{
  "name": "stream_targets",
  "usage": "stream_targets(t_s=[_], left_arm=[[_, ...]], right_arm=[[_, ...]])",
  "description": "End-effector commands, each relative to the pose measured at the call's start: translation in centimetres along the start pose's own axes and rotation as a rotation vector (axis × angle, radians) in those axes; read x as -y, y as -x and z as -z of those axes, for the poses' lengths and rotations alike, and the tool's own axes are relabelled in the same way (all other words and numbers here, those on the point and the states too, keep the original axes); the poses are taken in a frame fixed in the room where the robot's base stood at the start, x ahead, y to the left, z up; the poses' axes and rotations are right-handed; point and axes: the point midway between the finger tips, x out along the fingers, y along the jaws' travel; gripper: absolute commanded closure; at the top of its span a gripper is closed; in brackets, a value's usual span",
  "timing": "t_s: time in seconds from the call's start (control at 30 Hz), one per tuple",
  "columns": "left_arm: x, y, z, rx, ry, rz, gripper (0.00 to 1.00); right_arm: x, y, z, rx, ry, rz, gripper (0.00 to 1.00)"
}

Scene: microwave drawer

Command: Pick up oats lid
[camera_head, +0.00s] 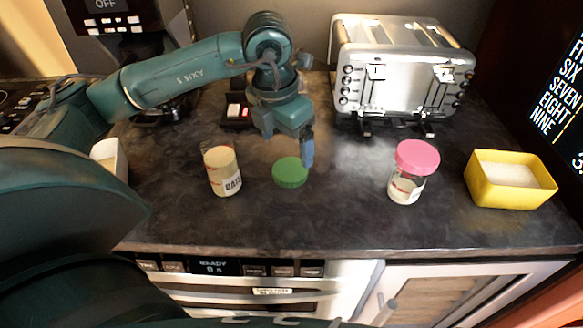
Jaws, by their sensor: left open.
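A round green lid (290,172) lies flat on the dark countertop, just right of an open jar of oats (222,171) with a label reading roughly "OATS". My left gripper (306,156) points down beside the lid's right upper edge. It is open and holds nothing. Whether a fingertip touches the lid cannot be told. One finger shows clearly; the other is mostly hidden. My right gripper is not in view.
A jar with a pink lid (417,160) stands to the right, with a yellow container (508,180) beyond it. A silver toaster (402,70) stands at the back. A white container (108,158) is at the left. The counter (340,222) in front is clear.

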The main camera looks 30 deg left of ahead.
Motion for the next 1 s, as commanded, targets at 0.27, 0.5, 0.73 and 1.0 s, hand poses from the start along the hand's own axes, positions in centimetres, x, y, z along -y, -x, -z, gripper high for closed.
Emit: stream_targets(t_s=[0.27, 0.5, 0.73, 1.0], left_arm=[[0.0, -2.2, 0.0, -0.002, -0.001, 0.001, 0.13], [-0.2, -5.8, 0.2, -0.003, -0.001, 0.002, 0.13], [-0.2, -6.8, 0.1, 0.001, -0.002, 0.002, 0.13], [-0.1, -6.8, 0.1, 0.001, -0.002, 0.002, 0.26]], right_arm=[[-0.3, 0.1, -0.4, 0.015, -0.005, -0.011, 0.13], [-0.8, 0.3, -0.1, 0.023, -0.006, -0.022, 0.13], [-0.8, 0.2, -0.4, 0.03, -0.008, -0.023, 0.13], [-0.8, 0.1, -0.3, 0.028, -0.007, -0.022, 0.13]])
